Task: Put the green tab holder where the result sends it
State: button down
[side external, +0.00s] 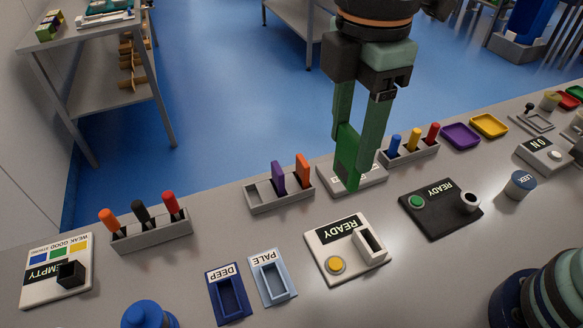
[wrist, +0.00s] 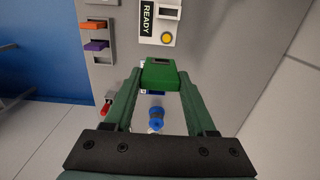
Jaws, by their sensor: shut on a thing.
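My gripper (side external: 358,138) is shut on the green tab holder (side external: 346,150), which hangs upright above the bench. In the wrist view the green holder (wrist: 165,73) sits between the fingertips. A white reader (side external: 325,238) with a slot block and a yellow button stands in front of it; its display says READY. It also shows in the wrist view (wrist: 167,22). A dark blue tray (side external: 228,298) marked DEEP and a light blue tray (side external: 270,277) marked PALE look empty. A grey rack (side external: 262,209) holds a purple and an orange holder; its left slot is empty.
A pale plate (side external: 375,180) lies behind the held holder, partly hidden. A black READY device (side external: 432,223) stands right. A rack of coloured pens (side external: 152,234) and an EMPTY device (side external: 45,290) stand left. Another pen rack (side external: 412,155) and purple and yellow trays (side external: 460,136) are behind right.

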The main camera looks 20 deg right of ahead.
jog(key=a+f, duration=0.2)
jog(key=a, duration=0.9)
jog(key=f, duration=1.9)
jog(key=shift+s+f, duration=0.15)
jog(key=shift+s, duration=0.15)
jog(key=shift+f, duration=0.1)
jog(key=shift+c, duration=1.1)
grip_release()
